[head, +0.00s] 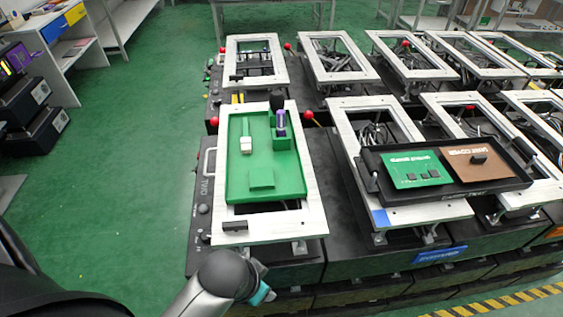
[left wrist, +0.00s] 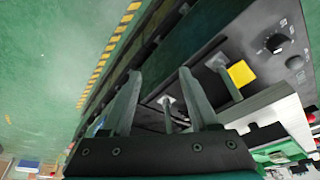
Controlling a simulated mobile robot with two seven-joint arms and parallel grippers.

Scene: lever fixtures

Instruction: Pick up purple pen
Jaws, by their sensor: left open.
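The purple pen (head: 281,122) stands upright in a green holder (head: 281,142) at the back right of the green tray (head: 235,178). A dark round thing is right behind its top. My left arm reaches in at the bottom of the head view, in front of the tray and well short of the pen. In the left wrist view my left gripper (left wrist: 160,88) is open, with nothing between its fingers. The pen cannot be made out there. My right gripper is not in view.
The green tray sits on a white frame (head: 218,222) with red-knobbed levers. A black tray (head: 378,196) with a green and a brown panel stands to the right. More white frames (head: 336,60) are behind. Green floor is clear at left. Black fixture boxes are near my left gripper.

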